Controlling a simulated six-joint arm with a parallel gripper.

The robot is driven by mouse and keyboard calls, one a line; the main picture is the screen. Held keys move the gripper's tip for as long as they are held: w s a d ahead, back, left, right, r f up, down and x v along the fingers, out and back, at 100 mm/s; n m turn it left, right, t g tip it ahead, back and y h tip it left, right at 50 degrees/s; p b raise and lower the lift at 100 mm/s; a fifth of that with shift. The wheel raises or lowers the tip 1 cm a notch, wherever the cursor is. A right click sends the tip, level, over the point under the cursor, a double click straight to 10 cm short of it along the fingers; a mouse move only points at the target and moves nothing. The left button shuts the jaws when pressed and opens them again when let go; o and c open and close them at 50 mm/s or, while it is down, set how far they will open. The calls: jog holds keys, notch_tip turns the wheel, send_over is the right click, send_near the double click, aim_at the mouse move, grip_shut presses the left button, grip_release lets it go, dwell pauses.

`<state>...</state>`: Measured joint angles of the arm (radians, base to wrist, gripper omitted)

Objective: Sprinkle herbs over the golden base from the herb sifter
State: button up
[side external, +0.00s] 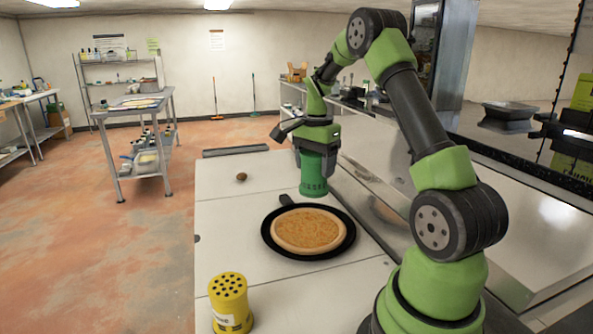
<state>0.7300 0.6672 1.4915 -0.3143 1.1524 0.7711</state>
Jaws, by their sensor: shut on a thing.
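The golden base (308,229) is a round, flat, yellow-orange disc with a paler rim. It lies in a black pan (268,240) on the white worktop. My gripper (315,153) points down behind the pan's far edge. It is shut on a green shaker (314,176), which looks like the herb sifter. The shaker is upright, with its lower end close to the worktop; I cannot tell whether it touches. Its top is hidden by the gripper. A yellow shaker (229,300) with dark holes in its top stands upright at the front left.
A small brown round object (241,177) lies on the worktop (225,215) left of my gripper. A metal counter (480,225) runs along the right. The worktop left of the pan is clear. A steel trolley (140,135) stands farther back.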

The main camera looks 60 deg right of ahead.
dwell(0.3)
notch_tip(320, 180, down, 8)
dwell(0.7)
